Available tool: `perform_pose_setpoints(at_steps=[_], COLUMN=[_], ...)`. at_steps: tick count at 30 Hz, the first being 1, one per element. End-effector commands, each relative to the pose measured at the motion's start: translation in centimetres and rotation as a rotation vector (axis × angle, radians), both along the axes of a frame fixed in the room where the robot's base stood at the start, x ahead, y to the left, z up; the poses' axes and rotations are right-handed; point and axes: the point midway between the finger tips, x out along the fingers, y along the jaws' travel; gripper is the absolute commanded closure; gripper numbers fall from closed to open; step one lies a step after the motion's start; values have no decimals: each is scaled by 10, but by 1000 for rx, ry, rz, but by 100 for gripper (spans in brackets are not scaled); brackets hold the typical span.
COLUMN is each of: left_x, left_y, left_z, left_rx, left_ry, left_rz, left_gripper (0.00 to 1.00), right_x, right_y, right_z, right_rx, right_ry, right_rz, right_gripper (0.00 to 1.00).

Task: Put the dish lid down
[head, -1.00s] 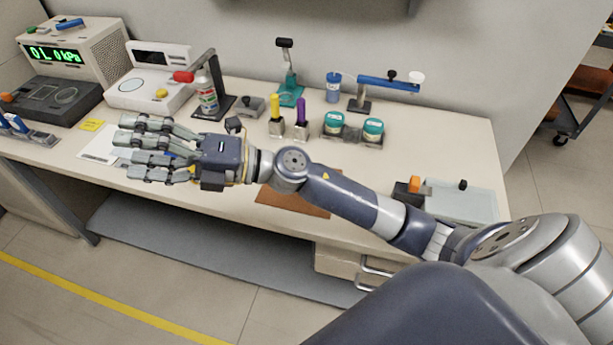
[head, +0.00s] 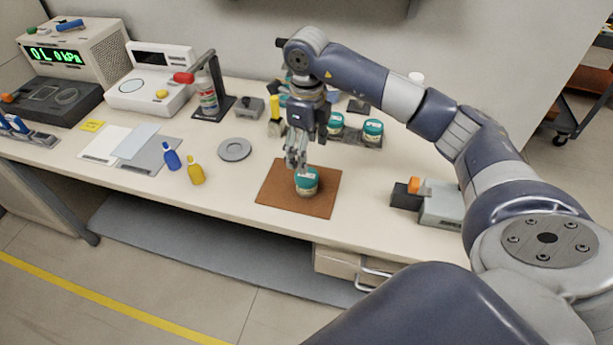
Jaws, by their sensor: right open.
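My right gripper (head: 295,160) points down at the brown mat (head: 272,192). Its fingers are open, close above and beside a small jar with a teal lid and pale label (head: 307,182) that stands upright on the mat. I cannot tell whether the fingertips touch it. A flat grey round piece (head: 235,149) with a raised centre lies on the bench to the left, apart from my gripper. I cannot tell for sure which piece is the dish lid. My left gripper is out of view.
A blue bottle (head: 171,158) and a yellow bottle (head: 196,171) stand left of the mat. Two teal-lidded jars (head: 372,130) sit in a holder behind. A grey box with an orange part (head: 440,203) is at right. The bench front left of the mat is clear.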

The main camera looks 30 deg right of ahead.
Motion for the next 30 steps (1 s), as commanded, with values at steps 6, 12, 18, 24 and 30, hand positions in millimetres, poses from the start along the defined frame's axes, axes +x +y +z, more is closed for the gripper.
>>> perform_pose_setpoints(at_steps=[6,12,18,24,30], left_x=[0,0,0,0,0], left_y=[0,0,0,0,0], left_z=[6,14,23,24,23], left_rx=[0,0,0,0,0], left_ry=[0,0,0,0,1], left_rz=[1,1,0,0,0], left_gripper=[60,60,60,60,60], right_x=[0,-1,-1,0,0], right_y=[1,-2,-4,-4,-4], right_z=[-29,-45,-75,-85,-85], right_rx=[3,4,6,5,5], right_ry=[-1,3,2,-2,-2], right_rz=[3,1,3,4,4], right_gripper=[26,26,26,26,40])
